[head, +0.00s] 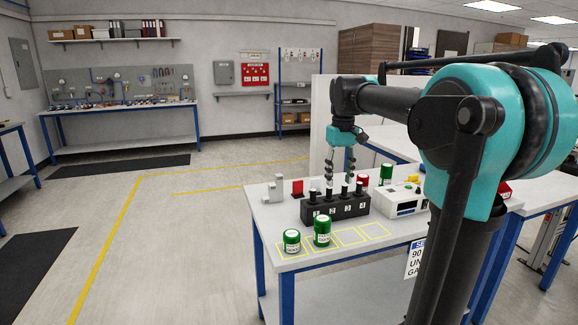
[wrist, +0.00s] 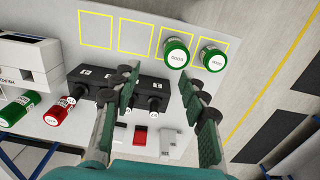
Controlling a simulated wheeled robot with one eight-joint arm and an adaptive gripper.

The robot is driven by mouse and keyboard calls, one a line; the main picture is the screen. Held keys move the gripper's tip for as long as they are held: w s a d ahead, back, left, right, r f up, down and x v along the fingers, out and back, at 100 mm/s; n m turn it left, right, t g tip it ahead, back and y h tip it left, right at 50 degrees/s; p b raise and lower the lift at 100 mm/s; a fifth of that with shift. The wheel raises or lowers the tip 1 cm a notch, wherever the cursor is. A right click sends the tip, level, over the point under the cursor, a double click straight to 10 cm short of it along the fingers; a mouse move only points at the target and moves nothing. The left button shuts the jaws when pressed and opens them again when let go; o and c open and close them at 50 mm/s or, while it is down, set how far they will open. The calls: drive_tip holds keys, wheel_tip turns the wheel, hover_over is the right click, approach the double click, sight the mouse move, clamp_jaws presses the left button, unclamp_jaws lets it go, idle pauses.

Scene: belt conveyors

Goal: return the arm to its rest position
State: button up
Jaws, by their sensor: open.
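My gripper (head: 340,172) hangs fingers-down above the black numbered rack (head: 336,208) on the white workbench. In the wrist view its two fingers (wrist: 159,84) are spread apart with nothing between them. The rack (wrist: 118,86) shows below and partly behind the left finger. My teal and black arm reaches in from the right in the head view and covers part of the bench.
Two green jars (head: 322,231) (head: 292,241) stand in yellow-outlined squares at the bench's front; the other two squares are empty. A white device (head: 402,198), green bottle (head: 386,173), red bottle (wrist: 58,110), red block (head: 297,188) and grey block (head: 275,190) surround the rack.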

drive_tip(key=s+d+f+m+t, duration=0.1)
drive_tip(key=s+d+f+t, duration=0.1)
drive_tip(key=s+f, duration=0.8)
drive_tip(key=s+d+f+m+t, duration=0.2)
drive_tip(key=s+f, duration=0.9)
drive_tip(key=f, duration=0.8)
drive_tip(key=shift+f+m, duration=0.3)
drive_tip(key=shift+f, duration=0.05)
